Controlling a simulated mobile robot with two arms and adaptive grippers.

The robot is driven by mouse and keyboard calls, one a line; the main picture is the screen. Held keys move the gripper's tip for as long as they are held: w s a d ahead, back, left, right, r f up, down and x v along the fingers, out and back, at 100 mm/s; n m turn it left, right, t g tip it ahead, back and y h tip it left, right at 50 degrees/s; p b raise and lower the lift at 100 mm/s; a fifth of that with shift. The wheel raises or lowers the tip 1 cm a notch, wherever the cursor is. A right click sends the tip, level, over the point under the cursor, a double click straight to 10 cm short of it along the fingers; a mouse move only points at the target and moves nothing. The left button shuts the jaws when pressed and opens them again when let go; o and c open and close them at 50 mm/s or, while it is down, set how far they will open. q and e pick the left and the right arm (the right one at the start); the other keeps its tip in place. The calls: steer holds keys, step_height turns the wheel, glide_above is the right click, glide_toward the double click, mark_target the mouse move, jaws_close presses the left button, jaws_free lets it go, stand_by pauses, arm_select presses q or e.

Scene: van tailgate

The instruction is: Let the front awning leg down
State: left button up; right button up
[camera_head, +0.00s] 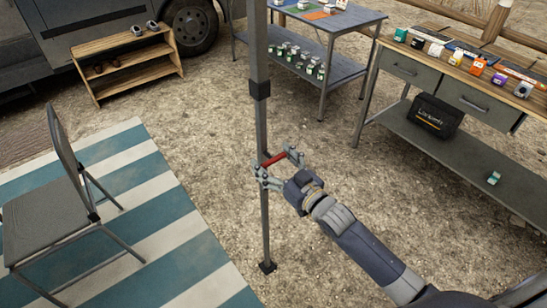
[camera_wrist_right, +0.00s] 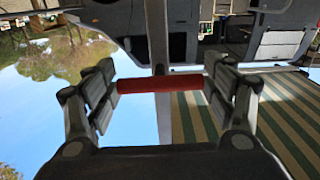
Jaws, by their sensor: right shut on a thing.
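The front awning leg (camera_head: 262,120) is a dark upright post with a thicker collar partway up. Its foot (camera_head: 267,267) appears to rest on the gravel beside the striped mat. A red bar handle (camera_head: 273,159) crosses the lower part of the leg. My right gripper (camera_head: 278,168) is shut on this handle, with a finger at each end. In the right wrist view the red handle (camera_wrist_right: 160,83) spans between the two fingers, and the leg (camera_wrist_right: 160,55) shows behind it. My left gripper is not in view.
A folding chair (camera_head: 45,220) stands on the blue and white mat (camera_head: 150,225) at left. A wooden shoe rack (camera_head: 125,62) stands near the van. Tables with small goods (camera_head: 450,110) stand at back and right. Gravel around the leg's right side is clear.

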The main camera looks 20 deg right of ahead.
steer(key=o, duration=1.6)
steer(key=shift+s, duration=0.1)
steer(key=v, duration=1.1)
steer(key=shift+s+d, duration=0.15)
steer(key=shift+s, duration=0.25)
